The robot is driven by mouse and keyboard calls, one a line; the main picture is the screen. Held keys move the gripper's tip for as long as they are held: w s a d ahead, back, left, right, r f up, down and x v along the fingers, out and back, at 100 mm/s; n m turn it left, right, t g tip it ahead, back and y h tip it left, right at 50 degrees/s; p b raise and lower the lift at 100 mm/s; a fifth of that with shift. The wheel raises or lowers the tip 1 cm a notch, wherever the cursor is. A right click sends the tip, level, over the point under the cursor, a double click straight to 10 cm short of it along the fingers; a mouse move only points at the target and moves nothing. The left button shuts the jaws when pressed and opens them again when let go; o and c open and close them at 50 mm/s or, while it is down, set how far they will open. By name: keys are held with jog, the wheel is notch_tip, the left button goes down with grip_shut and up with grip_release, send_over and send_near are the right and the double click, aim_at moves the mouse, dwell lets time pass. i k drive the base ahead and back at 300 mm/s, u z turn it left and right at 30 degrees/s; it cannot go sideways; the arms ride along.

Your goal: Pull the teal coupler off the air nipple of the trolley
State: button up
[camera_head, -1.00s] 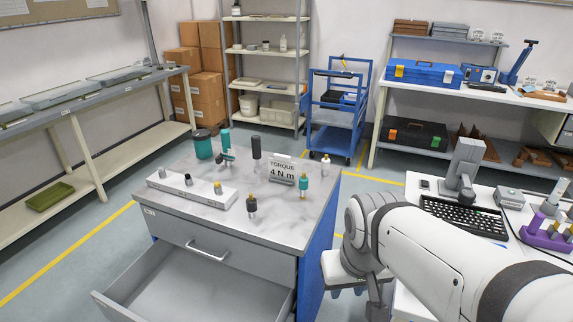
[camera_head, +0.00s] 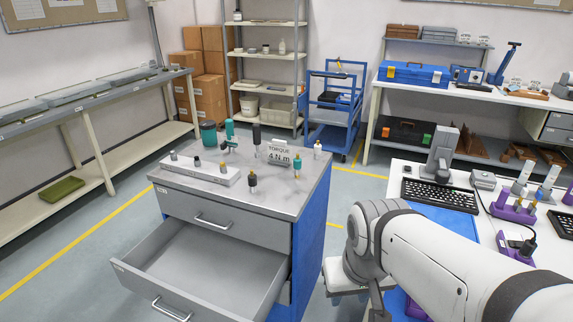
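A blue trolley with a marbled top (camera_head: 285,203) and grey drawers stands left of centre. A small teal piece with a brass-coloured lower part (camera_head: 297,165) stands upright near the right of its top, beside the torque sign; it looks like the teal coupler on its nipple, but it is too small to be sure. A black piece on a brass part (camera_head: 252,182) and a grey one (camera_head: 317,149) stand nearby. My arm reaches in from the right. My gripper (camera_head: 376,300) is mostly hidden at its end, right of the trolley and apart from the pieces; its fingers are unclear.
The trolley's lower drawer (camera_head: 190,262) is pulled out toward me. A pale rail (camera_head: 200,172), a teal canister (camera_head: 208,134) and teal tools share the top. A desk with a keyboard (camera_head: 440,195) and purple racks (camera_head: 514,212) is at the right.

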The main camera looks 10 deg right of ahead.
aim_at(199, 278)
jog(key=z, duration=0.05)
jog(key=k, duration=0.6)
jog(key=u, duration=0.5)
jog(key=i, duration=1.8)
jog(key=z, duration=0.8)
